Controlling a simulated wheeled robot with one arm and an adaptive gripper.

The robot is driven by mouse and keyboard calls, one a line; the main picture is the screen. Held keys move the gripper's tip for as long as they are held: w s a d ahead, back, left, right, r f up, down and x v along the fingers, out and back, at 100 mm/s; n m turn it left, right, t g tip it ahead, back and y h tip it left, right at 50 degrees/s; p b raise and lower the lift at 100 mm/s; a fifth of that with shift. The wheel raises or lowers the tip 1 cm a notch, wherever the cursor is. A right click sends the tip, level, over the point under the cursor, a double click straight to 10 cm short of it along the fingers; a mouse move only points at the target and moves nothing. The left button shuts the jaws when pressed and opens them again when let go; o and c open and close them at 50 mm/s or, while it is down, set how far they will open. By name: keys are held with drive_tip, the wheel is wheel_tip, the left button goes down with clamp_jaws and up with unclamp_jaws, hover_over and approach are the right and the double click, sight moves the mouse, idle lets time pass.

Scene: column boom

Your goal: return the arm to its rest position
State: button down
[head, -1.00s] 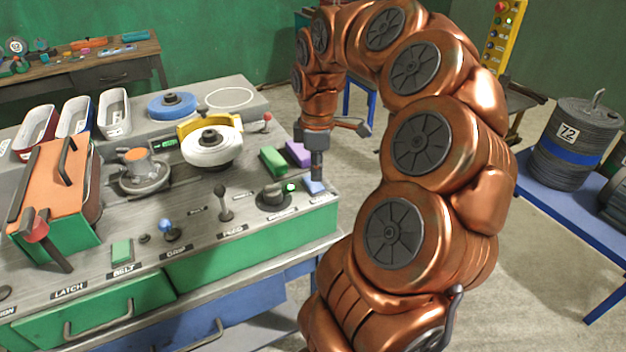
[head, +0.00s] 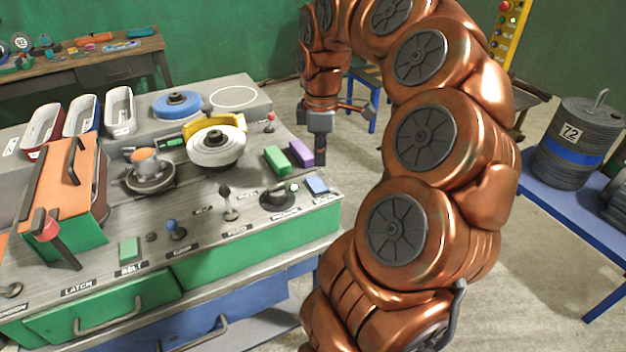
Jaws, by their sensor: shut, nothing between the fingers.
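My arm is copper-coloured with dark round joint covers. It rises at the right of the head view and arches over to the left, its top cut off by the frame's upper edge. My gripper (head: 320,152) hangs pointing down at the arm's end, just off the right edge of the workbench (head: 205,223). It is shut and empty. It is near the purple block (head: 301,153) and the green block (head: 277,160), seemingly apart from both. The small blue pad (head: 317,185) lies at the bench's right front corner, clear of the gripper.
The bench carries a lever (head: 228,203), a black knob (head: 280,196), a white reel (head: 216,146) and an orange-lidded box (head: 62,185). A blue table (head: 560,203) with a drum marked 72 (head: 573,143) stands right. Open floor lies between.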

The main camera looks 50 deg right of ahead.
drive_tip(key=s+a+m, duration=0.2)
drive_tip(key=s+a, duration=0.1)
drive_tip(key=a, duration=1.3)
drive_tip(key=s+a+f+m+g, duration=0.1)
drive_tip(key=s+a+f+m, duration=0.2)
drive_tip(key=s+a, duration=0.3)
drive_tip(key=s+a+f+m, duration=0.3)
drive_tip(key=s+a+f, duration=0.1)
drive_tip(key=s, duration=0.4)
drive_tip(key=shift+s+a+g, duration=0.15)
drive_tip(key=shift+a+g, duration=0.25)
drive_tip(key=shift+a, duration=0.45)
drive_tip(key=shift+d, duration=0.15)
